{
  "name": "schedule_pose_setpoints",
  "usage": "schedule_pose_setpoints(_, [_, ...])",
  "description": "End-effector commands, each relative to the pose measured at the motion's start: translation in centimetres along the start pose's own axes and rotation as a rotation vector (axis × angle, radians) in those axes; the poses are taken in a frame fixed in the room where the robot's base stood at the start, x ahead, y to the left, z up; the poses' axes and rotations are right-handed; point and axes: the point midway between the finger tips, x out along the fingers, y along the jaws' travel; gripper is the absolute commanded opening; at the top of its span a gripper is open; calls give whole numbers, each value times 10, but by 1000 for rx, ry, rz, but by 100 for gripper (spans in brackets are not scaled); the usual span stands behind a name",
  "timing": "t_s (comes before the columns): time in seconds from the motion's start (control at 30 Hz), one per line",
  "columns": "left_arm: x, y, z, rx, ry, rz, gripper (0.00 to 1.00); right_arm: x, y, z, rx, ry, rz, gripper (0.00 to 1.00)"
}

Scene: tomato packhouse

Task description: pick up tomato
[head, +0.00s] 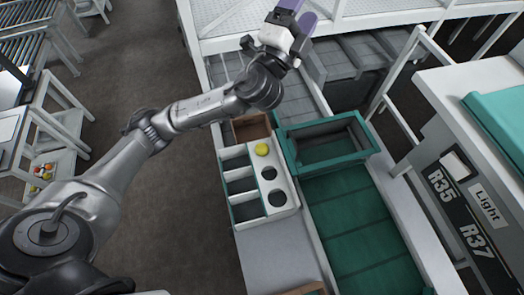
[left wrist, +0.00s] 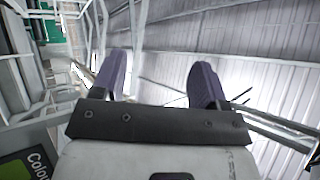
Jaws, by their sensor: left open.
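A yellow tomato (head: 262,150) sits at the far hole of the white sizing board in the head view. My left gripper (head: 298,14) is raised beyond and above it, near the top of the head view, with purple fingers. In the left wrist view the two fingers of my left gripper (left wrist: 160,80) stand apart with nothing between them, facing the roof structure. The tomato is not in the left wrist view. My right gripper is in neither view.
The white sizing board (head: 282,182) has two empty holes and a divided rack (head: 243,190) at its left. A green crate (head: 330,128) stands on the green belt (head: 355,225) to the right. A brown box (head: 252,126) lies behind the rack. Bare bench (head: 275,255) is in front.

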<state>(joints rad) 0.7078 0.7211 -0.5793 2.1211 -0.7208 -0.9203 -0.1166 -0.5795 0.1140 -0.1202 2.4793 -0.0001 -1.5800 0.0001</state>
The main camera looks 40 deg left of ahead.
Motion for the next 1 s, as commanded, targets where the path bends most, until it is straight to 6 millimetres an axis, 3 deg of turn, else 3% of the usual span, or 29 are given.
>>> schedule_pose_setpoints(0.13, [6, -3, -30, 327, 257, -150, 67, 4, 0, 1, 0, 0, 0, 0])
schedule_pose_setpoints(0.23, [0, 10, -50, 539, 424, -215, 67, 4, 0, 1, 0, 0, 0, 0])
schedule_pose_setpoints(0.4, [-24, 54, -74, 884, 716, -286, 67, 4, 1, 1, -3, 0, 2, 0])
schedule_pose_setpoints(0.57, [-54, 105, -83, 1186, 1004, -340, 67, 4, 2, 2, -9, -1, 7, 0])
schedule_pose_setpoints(0.77, [-95, 168, -73, 1517, 1388, -402, 67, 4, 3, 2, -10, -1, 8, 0])
schedule_pose_setpoints(1.0, [-140, 225, -27, 1822, 1890, -470, 67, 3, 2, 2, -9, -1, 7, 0])
